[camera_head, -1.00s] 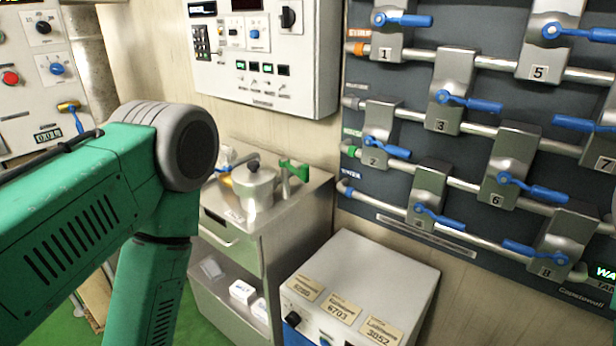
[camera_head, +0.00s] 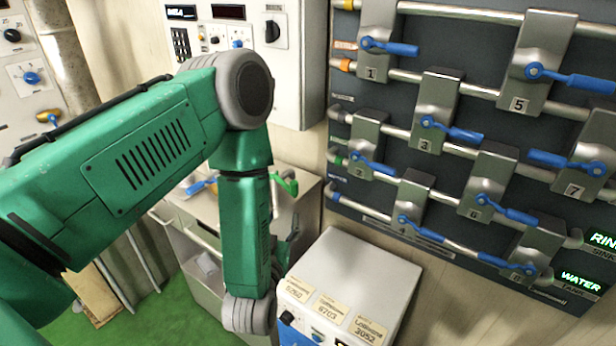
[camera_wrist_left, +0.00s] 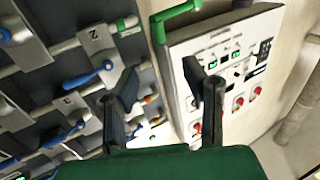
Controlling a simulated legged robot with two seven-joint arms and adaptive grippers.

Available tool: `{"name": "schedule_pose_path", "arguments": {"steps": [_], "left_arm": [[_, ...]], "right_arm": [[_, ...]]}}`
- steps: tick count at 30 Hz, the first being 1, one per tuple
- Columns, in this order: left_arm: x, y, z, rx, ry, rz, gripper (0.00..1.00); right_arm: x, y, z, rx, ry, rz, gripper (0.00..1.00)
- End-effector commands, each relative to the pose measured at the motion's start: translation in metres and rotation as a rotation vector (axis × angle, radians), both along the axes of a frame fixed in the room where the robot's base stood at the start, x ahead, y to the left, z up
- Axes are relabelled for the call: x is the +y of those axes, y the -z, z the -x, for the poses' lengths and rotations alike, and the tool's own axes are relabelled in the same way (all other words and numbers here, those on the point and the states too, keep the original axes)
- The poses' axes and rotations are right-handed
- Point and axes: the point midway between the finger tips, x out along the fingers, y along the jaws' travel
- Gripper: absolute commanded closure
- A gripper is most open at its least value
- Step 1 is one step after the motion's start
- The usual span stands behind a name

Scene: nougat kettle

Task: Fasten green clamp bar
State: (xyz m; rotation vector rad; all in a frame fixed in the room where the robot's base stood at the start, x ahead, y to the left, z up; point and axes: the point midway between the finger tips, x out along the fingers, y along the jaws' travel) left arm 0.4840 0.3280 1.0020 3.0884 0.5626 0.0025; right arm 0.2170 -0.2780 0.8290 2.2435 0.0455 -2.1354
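The green clamp bar (camera_head: 287,183) shows just right of my left forearm in the head view, above the steel cabinet top. In the left wrist view, a green bar (camera_wrist_left: 174,20) shows at the top, beyond the fingertips. My left gripper (camera_wrist_left: 160,76) has its two dark fingers spread apart with nothing between them. In the head view the gripper (camera_head: 288,245) is mostly hidden behind my arm, low beside the cabinet and below the bar. The gripper and bar are apart. The metal kettle is hidden behind my arm. My right gripper is not in view.
The steel cabinet (camera_head: 305,215) stands behind my left arm. A white box with labels (camera_head: 362,268) stands right of it. A dark wall panel with pipes and blue-handled valves (camera_head: 400,190) fills the right. A white control panel (camera_head: 290,85) hangs above the cabinet.

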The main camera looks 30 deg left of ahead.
Motion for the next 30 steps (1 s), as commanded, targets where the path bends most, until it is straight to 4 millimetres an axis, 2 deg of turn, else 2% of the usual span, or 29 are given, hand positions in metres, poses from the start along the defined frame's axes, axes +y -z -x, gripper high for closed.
{"name": "schedule_pose_path", "arguments": {"steps": [5,12,18,24,30], "left_arm": [[0.011,-0.001,-0.025,-0.004,-0.001,0.0,0.61],[0.031,-0.001,-0.074,-0.002,-0.001,0.002,0.61],[0.043,0.001,-0.106,0.0,0.001,0.002,0.61],[0.047,0.001,-0.122,0.002,0.002,0.002,0.61],[0.047,0.001,-0.125,0.003,0.002,0.001,0.61]], "right_arm": [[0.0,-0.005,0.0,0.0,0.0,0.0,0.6],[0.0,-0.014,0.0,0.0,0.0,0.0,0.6],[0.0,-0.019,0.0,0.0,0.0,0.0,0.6],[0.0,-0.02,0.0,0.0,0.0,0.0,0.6],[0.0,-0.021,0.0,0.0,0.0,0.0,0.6]]}}
